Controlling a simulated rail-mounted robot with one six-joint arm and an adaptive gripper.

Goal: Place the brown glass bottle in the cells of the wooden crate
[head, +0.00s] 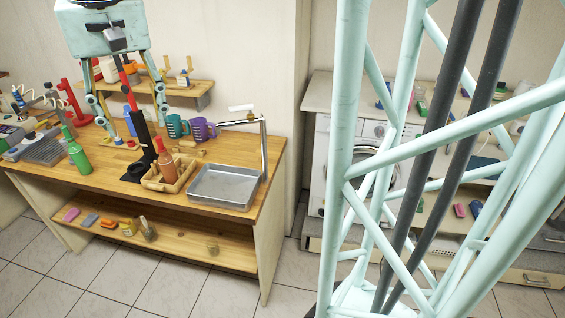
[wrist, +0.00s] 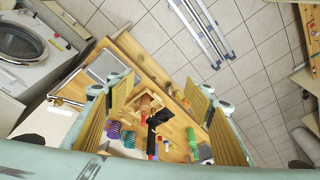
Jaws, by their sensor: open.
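The brown bottle (head: 166,166) stands upright at the wooden crate (head: 182,181) on the workbench; the crate's near rim hides its base, so I cannot tell which cell it is in. Both also show in the wrist view, the bottle (wrist: 146,103) lying between my fingers in the picture but well below them. My gripper (head: 138,130) is open and empty, pointing down above the back left of the bench. In the wrist view my gripper (wrist: 158,82) has its two fingers wide apart, touching nothing.
A tall black stand (head: 141,135) rises close to the crate's left. A green bottle (head: 76,154) stands farther left. Teal (head: 176,126) and purple (head: 201,129) mugs stand behind the crate. A metal tray (head: 224,187) lies at its right, with an upright silver pole (head: 264,150) beside it.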

